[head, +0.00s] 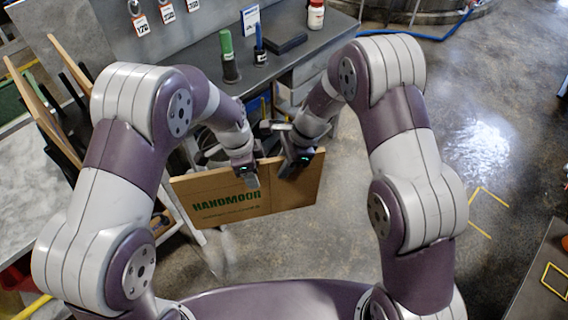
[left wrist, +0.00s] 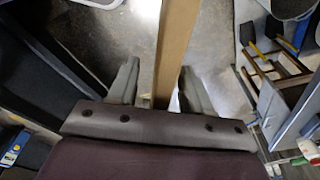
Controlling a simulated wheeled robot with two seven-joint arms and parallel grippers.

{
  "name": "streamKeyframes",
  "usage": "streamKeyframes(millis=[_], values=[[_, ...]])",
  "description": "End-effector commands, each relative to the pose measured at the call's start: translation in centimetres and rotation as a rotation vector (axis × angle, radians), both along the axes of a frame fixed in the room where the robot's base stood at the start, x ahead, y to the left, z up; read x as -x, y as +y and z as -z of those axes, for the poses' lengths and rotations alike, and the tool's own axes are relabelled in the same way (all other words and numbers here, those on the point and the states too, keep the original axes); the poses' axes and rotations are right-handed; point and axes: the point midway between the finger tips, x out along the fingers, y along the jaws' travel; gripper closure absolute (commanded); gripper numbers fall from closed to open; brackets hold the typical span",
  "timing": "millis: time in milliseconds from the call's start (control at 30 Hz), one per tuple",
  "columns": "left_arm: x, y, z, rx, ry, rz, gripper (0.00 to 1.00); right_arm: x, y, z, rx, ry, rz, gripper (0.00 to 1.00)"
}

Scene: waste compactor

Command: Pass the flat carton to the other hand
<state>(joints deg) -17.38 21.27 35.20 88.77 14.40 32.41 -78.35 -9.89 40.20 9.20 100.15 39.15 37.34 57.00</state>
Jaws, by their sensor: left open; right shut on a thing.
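The flat carton (head: 225,196) is a brown board with green lettering, held up on its edge in front of me in the head view. My right gripper (head: 298,163) is shut on its upper edge, right of the middle. My left gripper (head: 248,176) is open at the same edge, a little left of the right gripper. In the left wrist view the carton (left wrist: 176,45) runs edge-on between the two spread fingers of my left gripper (left wrist: 160,90), with a gap on each side. The fingertips of my right gripper are partly hidden.
Boards lean at the left. Open concrete floor lies to the right.

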Motion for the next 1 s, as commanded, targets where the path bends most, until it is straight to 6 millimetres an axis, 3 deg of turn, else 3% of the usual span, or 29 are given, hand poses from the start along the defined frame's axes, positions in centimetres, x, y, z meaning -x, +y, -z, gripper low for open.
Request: streamKeyframes(millis=[400,567,667,767,900,1000], values=[[0.0,1.4,-9.5,0.001,-0.003,0.000,0.51,0.0,0.0,0.0,0.000,0.000,0.000,1.00],[0.0,1.9,-11.3,0.001,-0.002,-0.007,0.51,0.0,0.0,0.0,0.000,0.000,0.000,1.00],[-0.4,3.5,-13.0,0.006,-0.026,-0.047,0.51,0.0,0.0,0.0,0.000,0.000,0.000,1.00],[2.1,7.2,-13.6,-0.019,-0.018,-0.156,0.51,0.0,0.0,0.0,0.000,0.000,0.000,1.00],[8.0,12.0,-12.6,-0.056,-0.001,-0.614,0.51,0.0,0.0,0.0,0.000,0.000,0.000,1.00],[12.2,13.7,-11.1,-0.061,0.010,-0.984,0.51,0.0,0.0,0.0,0.000,0.000,0.000,1.00]])
